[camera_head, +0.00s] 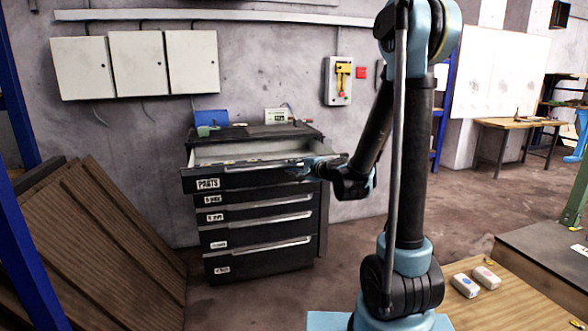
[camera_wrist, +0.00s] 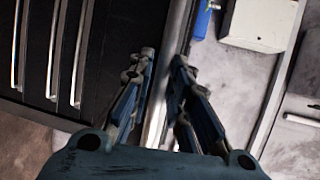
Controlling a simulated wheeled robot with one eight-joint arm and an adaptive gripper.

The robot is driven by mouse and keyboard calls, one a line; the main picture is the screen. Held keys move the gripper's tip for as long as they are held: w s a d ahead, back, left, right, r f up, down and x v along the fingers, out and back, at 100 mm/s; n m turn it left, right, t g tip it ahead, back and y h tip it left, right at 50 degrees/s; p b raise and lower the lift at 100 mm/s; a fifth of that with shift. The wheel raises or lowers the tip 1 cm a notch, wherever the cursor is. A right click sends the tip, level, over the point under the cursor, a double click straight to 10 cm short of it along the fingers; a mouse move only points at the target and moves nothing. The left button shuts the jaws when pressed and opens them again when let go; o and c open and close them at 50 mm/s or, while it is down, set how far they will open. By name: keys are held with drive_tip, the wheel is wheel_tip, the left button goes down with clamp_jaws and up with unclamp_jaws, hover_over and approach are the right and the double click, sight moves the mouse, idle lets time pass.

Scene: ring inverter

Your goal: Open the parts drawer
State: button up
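The parts drawer (camera_head: 240,181) is the top drawer of the black cabinet, with a white PARTS label at its left front. It stands pulled out, and its light grey inside shows from above. My gripper (camera_head: 318,166) is at the right part of the drawer's front. In the wrist view, the fingers of my gripper (camera_wrist: 164,60) sit close together on both sides of the silver handle bar (camera_wrist: 155,128) and appear closed on it. The exact contact at the fingertips is partly hidden.
Several shut drawers (camera_head: 262,235) lie below. A blue bin (camera_head: 211,117) and a white box (camera_head: 276,115) stand on the cabinet top. Brown panels (camera_head: 95,235) lean at the left. A wooden table (camera_head: 520,300) is at the front right. Floor is clear right of the cabinet.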

drive_tip(key=shift+o, duration=0.3)
drive_tip(key=v, duration=1.2)
drive_tip(key=shift+f, duration=0.1)
idle(0.3)
drive_tip(key=s+d+f+n+g+h, duration=0.3)
drive_tip(key=s+d, duration=0.3)
drive_tip(key=s, duration=0.3)
drive_tip(key=s+d+f+n+g+h, duration=0.3)
drive_tip(key=s+d+f, duration=0.3)
drive_tip(key=s, duration=0.3)
drive_tip(key=s+d+f+n+g+h, duration=0.3)
drive_tip(key=s+d+f+n+h, duration=0.1)
drive_tip(key=s, duration=0.6)
drive_tip(key=shift+d+f+h, duration=0.4)
drive_tip(key=shift+d+h, duration=0.1)
drive_tip(key=shift+d, duration=0.65)
